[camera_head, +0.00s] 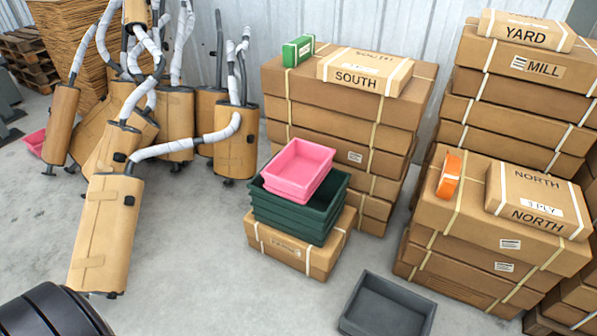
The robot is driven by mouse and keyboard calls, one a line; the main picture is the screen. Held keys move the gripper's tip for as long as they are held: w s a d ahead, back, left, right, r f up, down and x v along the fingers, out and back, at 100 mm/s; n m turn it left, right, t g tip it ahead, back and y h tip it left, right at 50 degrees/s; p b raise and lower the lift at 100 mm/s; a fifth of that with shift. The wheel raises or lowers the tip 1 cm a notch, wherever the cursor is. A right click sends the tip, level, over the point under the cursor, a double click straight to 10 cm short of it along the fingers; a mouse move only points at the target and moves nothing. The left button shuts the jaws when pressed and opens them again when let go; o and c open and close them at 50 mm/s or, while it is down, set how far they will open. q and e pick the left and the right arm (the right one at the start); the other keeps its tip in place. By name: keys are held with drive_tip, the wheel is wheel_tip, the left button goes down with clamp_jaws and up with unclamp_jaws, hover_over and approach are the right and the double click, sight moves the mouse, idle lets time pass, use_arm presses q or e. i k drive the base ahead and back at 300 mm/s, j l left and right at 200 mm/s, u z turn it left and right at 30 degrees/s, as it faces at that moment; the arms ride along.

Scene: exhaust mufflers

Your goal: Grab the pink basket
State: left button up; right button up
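A pink basket (297,169), open at the top and apparently empty, sits tilted on a stack of dark green bins (303,227). The green stack rests on a cardboard box (267,240) on the floor, near the middle of the view. A second pink object (34,142) lies on the floor at the far left, partly hidden behind a wrapped muffler. Neither of my grippers shows in this view.
Wrapped mufflers (110,235) stand and lean at the left. Strapped carton stacks rise behind the bins (345,100) and at the right (500,225). An empty grey bin (362,322) lies at the front. Grey floor (200,270) is clear left of the green stack.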

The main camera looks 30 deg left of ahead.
sight(297, 172)
drive_tip(key=i+j+u, duration=0.55)
drive_tip(key=i+j, duration=0.2)
